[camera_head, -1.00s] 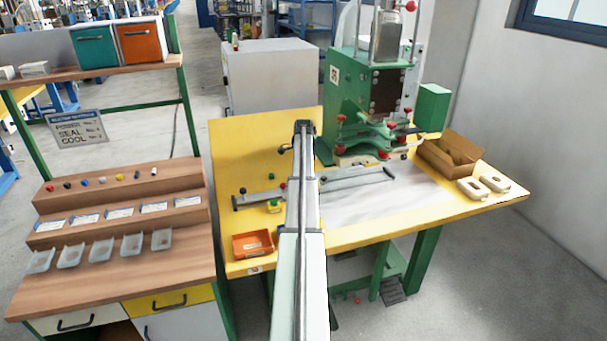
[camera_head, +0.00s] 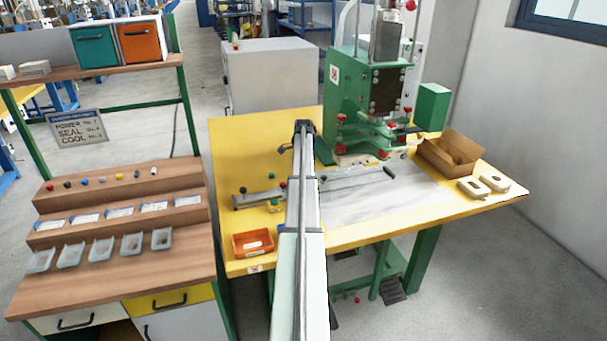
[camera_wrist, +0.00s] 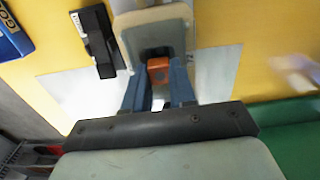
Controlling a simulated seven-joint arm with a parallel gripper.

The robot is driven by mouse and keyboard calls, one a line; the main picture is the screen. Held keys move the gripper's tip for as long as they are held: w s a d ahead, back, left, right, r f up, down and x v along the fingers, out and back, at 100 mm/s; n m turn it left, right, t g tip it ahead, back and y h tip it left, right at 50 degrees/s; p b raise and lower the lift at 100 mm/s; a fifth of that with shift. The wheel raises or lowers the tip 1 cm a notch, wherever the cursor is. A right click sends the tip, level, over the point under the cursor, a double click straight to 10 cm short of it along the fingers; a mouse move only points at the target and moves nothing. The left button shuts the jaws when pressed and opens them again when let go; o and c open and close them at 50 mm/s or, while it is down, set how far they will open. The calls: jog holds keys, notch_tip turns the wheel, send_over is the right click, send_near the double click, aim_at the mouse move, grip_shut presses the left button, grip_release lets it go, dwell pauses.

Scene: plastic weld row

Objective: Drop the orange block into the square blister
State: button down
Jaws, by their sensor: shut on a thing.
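My gripper (camera_wrist: 159,66) shows in the wrist view with its two blue fingers on either side of the orange block (camera_wrist: 158,76). It is shut on the block. A pale tray-like piece (camera_wrist: 147,19) with a dark rounded recess lies just beyond the fingertips, lined up with the block. I cannot tell whether it is the square blister, or whether the block touches it. In the head view my arm hides the gripper and the block. Several translucent blister trays (camera_head: 101,251) stand in a row on the left wooden bench, too small to tell their shapes for certain.
The yellow table (camera_head: 356,235) carries a green press (camera_head: 348,95), a grey bar (camera_head: 345,183), an orange bin (camera_head: 253,244) and a cardboard box (camera_head: 430,157). Two cream pieces (camera_head: 469,190) lie at the right. A black block (camera_wrist: 99,42) lies left of the fingers in the wrist view.

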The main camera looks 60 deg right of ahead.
jog(key=shift+f, duration=0.45)
dwell(0.6)
jog(key=c, duration=0.8)
grip_release()
jog(key=shift+c, duration=0.2)
jog(key=c, duration=0.5)
jog(key=shift+o, duration=0.2)
jog(key=shift+r, duration=0.25)
jog(key=shift+r, duration=3.35)
